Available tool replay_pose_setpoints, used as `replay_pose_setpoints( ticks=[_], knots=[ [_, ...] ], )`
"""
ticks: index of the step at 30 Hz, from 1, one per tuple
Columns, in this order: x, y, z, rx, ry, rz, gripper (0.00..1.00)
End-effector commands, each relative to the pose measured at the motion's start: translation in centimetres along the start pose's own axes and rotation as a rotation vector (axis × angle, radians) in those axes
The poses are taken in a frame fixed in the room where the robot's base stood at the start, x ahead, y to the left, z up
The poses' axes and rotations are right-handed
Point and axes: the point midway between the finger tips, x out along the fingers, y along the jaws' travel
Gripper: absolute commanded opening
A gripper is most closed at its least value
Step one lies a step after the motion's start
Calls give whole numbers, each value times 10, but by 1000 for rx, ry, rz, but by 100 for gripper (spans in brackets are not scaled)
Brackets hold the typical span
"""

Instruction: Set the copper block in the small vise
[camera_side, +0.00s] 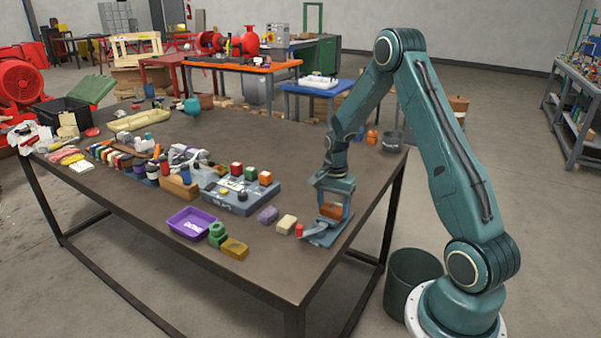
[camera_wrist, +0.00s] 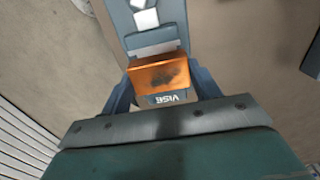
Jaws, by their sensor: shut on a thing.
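The copper block (camera_side: 331,211) is an orange-brown block between the fingers of my gripper (camera_side: 334,203), over the small vise (camera_side: 318,236) near the table's right edge. In the wrist view, my gripper (camera_wrist: 163,88) is shut on the copper block (camera_wrist: 158,73), with a finger on each side. The blue-grey vise (camera_wrist: 150,39) extends beyond the block, and a "VISE" label shows just below the block. The block looks low over the vise or in it; whether it touches the vise floor I cannot tell.
A red piece (camera_side: 299,231), a cream block (camera_side: 286,224) and a purple block (camera_side: 267,215) stand left of the vise. A purple tray (camera_side: 191,224) and a grey fixture with coloured blocks (camera_side: 230,197) lie farther left. The table's right edge is close to the vise.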

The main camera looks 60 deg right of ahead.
Motion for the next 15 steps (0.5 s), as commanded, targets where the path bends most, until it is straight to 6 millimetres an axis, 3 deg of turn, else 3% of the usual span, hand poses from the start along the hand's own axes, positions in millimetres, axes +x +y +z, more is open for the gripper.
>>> replay_pose_setpoints(
  ticks=[11, 12, 15],
  knots=[
    [4, 0, 0, 0, 0, 0, 43],
    [4, 0, 0, 0, 0, 0, 64],
    [4, 0, 0, 0, 0, 0, 83]
  ],
)
